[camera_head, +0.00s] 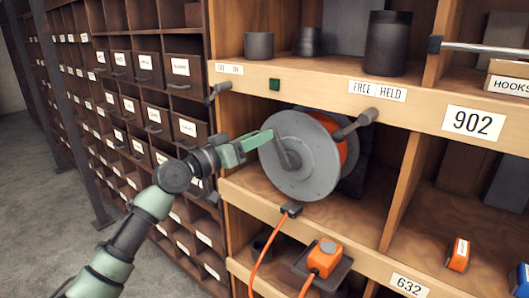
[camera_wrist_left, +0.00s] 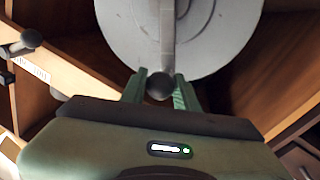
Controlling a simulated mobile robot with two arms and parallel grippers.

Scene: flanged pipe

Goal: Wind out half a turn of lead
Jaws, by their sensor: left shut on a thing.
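A grey cable reel (camera_head: 300,155) with orange lead (camera_head: 343,145) wound behind its front disc stands in a shelf bay; its disc also fills the top of the left wrist view (camera_wrist_left: 210,35). A flat crank arm (camera_head: 281,148) lies on the disc. My left gripper (camera_head: 262,138) is shut on the dark round crank knob (camera_wrist_left: 160,86), which sits between its green fingertips in the left wrist view. A dark lead end (camera_head: 291,209) rests at the shelf edge, with orange lead (camera_head: 266,246) hanging below it. My right gripper is not in view.
Dark levers (camera_head: 217,93) and (camera_head: 355,122) stick out beside the reel, the second under a "FREE HELD" label (camera_head: 377,90). An orange connector (camera_head: 325,257) sits on a dark block below. Dark cylinders (camera_head: 388,43) stand above. Drawers (camera_head: 148,67) line the left.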

